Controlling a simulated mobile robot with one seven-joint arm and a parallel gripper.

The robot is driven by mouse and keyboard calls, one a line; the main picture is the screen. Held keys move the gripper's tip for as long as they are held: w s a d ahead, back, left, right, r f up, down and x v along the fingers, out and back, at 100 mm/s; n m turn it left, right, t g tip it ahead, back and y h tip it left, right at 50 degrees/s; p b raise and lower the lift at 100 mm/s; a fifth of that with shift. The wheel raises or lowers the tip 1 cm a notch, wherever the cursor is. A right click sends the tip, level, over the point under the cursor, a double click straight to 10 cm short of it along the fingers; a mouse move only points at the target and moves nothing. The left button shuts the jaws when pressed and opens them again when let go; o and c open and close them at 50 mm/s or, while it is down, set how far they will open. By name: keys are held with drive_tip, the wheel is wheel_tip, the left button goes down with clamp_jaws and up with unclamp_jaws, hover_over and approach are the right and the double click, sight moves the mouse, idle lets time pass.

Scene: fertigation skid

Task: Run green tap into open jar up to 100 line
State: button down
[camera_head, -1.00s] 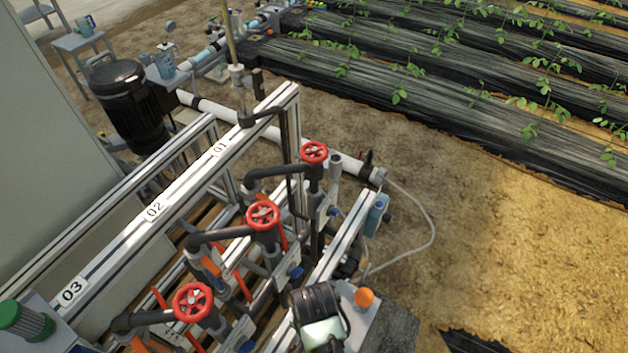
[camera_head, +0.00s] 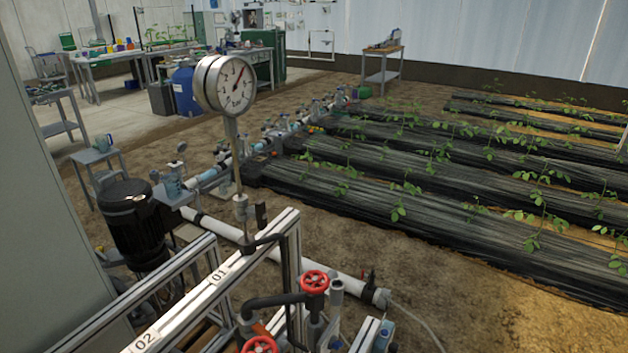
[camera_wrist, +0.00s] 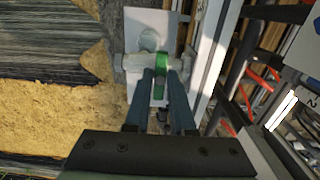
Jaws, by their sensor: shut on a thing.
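In the wrist view, my gripper (camera_wrist: 160,77) is shut on the green tap (camera_wrist: 161,62), with one dark finger on each side of its green handle. The tap's pale grey body (camera_wrist: 133,62) runs crosswise behind the fingertips. A pale rounded shape (camera_wrist: 150,38) lies beyond the handle; I cannot tell whether it is the jar. No 100 line or water can be made out. Neither the tap nor my gripper shows in the head view now.
A round gauge (camera_head: 224,84) rises on a post. A black motor (camera_head: 131,213) stands at left. Black-covered plant beds (camera_head: 400,185) lie beyond bare soil.

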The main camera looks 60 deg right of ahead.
drive_tip(key=shift+r+n+p, duration=0.2)
drive_tip(key=shift+n+p, duration=0.45)
drive_tip(key=shift+n, duration=0.25)
drive_tip(key=shift+f+n+p, duration=0.2)
drive_tip(key=shift+n+p, duration=0.1)
drive_tip(key=shift+n, duration=0.8)
drive_tip(key=shift+r+n+p, duration=0.1)
drive_tip(key=shift+n+p, duration=0.4)
drive_tip(key=shift+n, duration=0.8)
idle(4.7)
